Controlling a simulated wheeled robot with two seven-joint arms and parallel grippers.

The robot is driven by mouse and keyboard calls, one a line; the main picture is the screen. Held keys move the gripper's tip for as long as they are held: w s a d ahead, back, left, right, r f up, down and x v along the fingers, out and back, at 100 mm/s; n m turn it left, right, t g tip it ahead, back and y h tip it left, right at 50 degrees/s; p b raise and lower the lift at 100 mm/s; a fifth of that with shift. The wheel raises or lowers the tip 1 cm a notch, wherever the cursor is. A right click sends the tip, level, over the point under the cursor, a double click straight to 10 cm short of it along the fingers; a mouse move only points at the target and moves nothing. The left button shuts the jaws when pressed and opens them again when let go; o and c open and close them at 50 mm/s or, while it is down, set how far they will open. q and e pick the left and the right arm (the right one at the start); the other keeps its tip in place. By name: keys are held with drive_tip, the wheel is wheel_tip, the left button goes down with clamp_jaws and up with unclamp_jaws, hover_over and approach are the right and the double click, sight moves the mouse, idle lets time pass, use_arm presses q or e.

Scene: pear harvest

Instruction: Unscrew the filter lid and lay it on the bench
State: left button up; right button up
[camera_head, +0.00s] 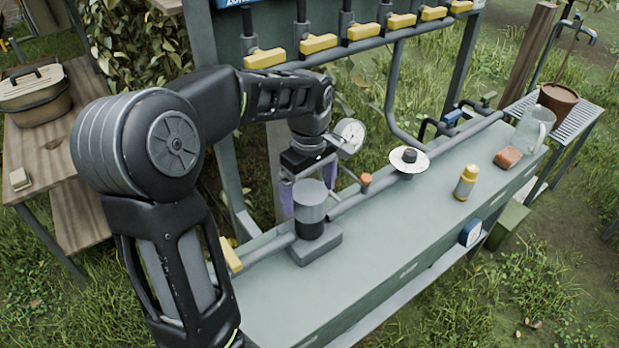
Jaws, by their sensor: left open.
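The filter (311,228) stands upright on a grey block on the green bench (375,240), in line with the grey pipe. A smooth grey cylindrical cap, which looks like its lid (310,198), sits on top of the darker lower body. My left gripper (308,190) is open, just behind and above the filter. Its purple-padded fingers show on the left and right sides of the cap. I cannot tell whether either finger touches it. My right gripper is not in view.
A pressure gauge (349,135) and an orange knob (366,179) are close behind the gripper. A white disc with a dark knob (409,160), a yellow bottle (466,182), a brown block (508,157) and a clear jug (532,128) stand further right. The front middle of the bench is clear.

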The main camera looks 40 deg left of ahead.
use_arm(q)
drive_tip(key=shift+f, duration=0.9)
drive_tip(key=shift+c, duration=0.3)
drive_tip(key=c, duration=1.4)
drive_tip(key=shift+r+n+p, duration=0.15)
drive_tip(key=shift+n+p, duration=0.4)
drive_tip(key=shift+n, duration=0.65)
drive_tip(key=n+p, duration=0.2)
drive_tip(key=n, duration=0.3)
drive_tip(key=n+p, duration=0.1)
drive_tip(key=n, duration=0.4)
drive_tip(key=shift+p, duration=0.4)
drive_tip(key=shift+n+p, duration=0.3)
drive_tip(key=shift+n, duration=0.9)
drive_tip(key=shift+f, duration=0.2)
drive_tip(key=shift+w+r+p, duration=0.15)
drive_tip(key=shift+r+p, duration=0.35)
